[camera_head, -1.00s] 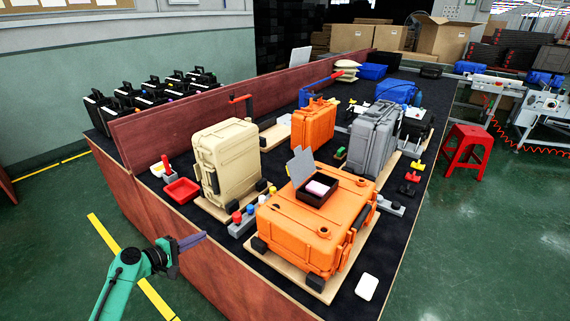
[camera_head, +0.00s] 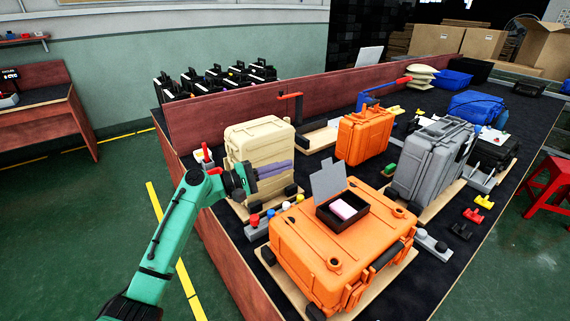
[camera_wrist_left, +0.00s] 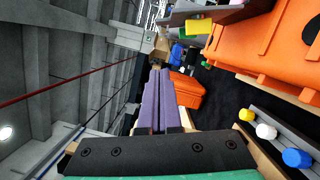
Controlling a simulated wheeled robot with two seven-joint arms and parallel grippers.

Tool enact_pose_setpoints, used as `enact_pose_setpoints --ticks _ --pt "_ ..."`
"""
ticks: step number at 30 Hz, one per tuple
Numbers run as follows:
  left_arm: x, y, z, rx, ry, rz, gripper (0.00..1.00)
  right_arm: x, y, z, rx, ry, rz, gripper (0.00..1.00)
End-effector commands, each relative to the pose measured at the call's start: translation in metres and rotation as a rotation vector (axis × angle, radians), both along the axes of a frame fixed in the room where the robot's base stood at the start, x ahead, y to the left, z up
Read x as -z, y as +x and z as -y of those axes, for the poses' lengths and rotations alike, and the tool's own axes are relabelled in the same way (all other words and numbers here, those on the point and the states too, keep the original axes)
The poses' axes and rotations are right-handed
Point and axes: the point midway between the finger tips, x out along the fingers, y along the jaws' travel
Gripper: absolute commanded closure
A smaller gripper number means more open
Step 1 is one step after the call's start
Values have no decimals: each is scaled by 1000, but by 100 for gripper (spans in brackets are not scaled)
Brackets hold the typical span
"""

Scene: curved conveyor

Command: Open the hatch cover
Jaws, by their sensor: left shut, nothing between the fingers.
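A large orange case (camera_head: 310,252) lies flat on a wooden board on the dark table. On its top sits a small dark open box (camera_head: 330,217) with a pink block (camera_head: 343,209) in it. A grey plate (camera_head: 327,179) stands tilted up at the box's back edge; I cannot tell if it is the hatch cover. My left gripper (camera_head: 291,167) has its purple fingers shut and empty, pointing right in front of the beige case, left of the grey plate and apart from it. The fingers (camera_wrist_left: 160,72) also show closed together in the left wrist view. My right gripper is out of view.
A beige case (camera_head: 258,143) stands behind my gripper. A row of coloured buttons (camera_head: 270,214) lies between it and the orange case. A smaller orange case (camera_head: 364,134) and a grey case (camera_head: 430,158) stand farther back. A reddish wooden panel (camera_head: 230,108) edges the table.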

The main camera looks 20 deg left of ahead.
Motion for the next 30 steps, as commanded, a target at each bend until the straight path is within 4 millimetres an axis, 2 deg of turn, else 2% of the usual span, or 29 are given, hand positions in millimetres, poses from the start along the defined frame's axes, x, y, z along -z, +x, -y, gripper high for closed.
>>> enact_pose_setpoints --ticks 1,3,8,9,13,26,30 --pt "-6 7 9 4 -2 1 100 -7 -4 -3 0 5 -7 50" --pt "-7 18 20 2 -3 1 100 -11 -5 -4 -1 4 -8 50" --pt "-11 40 46 3 -1 0 100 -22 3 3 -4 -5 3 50" --pt "-17 33 52 3 2 -1 100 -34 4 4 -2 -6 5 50" --pt "-21 22 67 3 1 -2 100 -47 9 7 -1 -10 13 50" --pt "-19 17 74 1 7 4 100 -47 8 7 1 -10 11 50" --pt "-27 9 85 2 124 82 100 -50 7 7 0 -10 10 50"
